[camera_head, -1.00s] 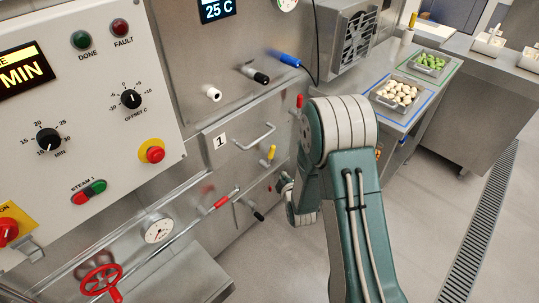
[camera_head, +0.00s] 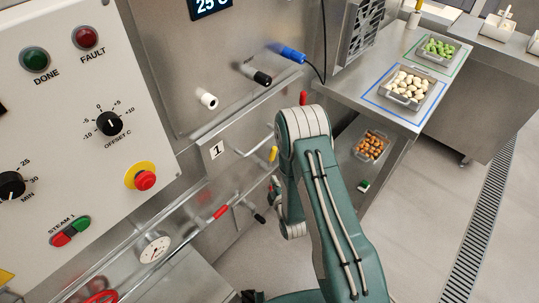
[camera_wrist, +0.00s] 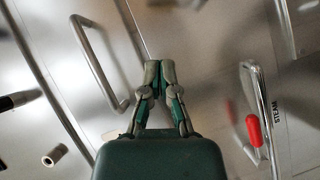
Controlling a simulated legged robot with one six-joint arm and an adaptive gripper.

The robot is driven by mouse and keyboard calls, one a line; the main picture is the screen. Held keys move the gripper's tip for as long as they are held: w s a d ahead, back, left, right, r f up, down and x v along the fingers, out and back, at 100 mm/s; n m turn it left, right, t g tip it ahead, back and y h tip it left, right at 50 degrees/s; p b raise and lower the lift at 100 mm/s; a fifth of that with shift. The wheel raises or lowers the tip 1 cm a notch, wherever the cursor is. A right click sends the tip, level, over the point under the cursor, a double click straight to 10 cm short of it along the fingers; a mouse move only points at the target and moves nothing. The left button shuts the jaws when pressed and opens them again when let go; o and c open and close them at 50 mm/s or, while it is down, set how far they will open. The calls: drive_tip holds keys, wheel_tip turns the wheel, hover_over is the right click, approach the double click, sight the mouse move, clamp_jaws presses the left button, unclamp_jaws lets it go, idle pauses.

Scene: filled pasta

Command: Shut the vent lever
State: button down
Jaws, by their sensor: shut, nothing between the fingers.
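I cannot tell for sure which lever is the vent lever, as no vent label is readable. In the head view, a red-gripped lever (camera_head: 220,211), a black-tipped lever (camera_head: 259,218), a yellow-tipped lever (camera_head: 273,154) and a red tip (camera_head: 303,98) show around the steel front. In the wrist view, a red grip (camera_wrist: 254,130) hangs by a metal bar, right of my gripper, beside text that seems to read STEAM. My gripper (camera_wrist: 160,66) is shut and empty, over the steel front between that bar and a U-shaped handle (camera_wrist: 98,65). In the head view it is mostly hidden by my arm.
A control panel (camera_head: 110,180) with knobs and a red stop button (camera_head: 145,180) stands left. A gauge (camera_head: 155,248) and long pipe run below. Black (camera_head: 262,78) and blue (camera_head: 293,53) pegs stick out above. A counter (camera_head: 385,110) with food trays lies right; the floor there is open.

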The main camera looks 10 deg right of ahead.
drive_tip(key=shift+d, duration=0.1)
approach(272, 158)
drive_tip(key=w+a+r, duration=0.2)
drive_tip(key=w+a, duration=0.2)
drive_tip(key=shift+w+d+f, duration=0.3)
drive_tip(key=shift+w+f, duration=0.05)
drive_tip(key=shift+w, duration=0.3)
drive_tip(key=shift+w+d+f, duration=0.3)
drive_tip(key=shift+w, duration=0.3)
drive_tip(key=shift+w+d+f, duration=0.3)
drive_tip(key=shift+w+f, duration=0.05)
drive_tip(key=shift+w, duration=0.3)
drive_tip(key=shift+d, duration=0.1)
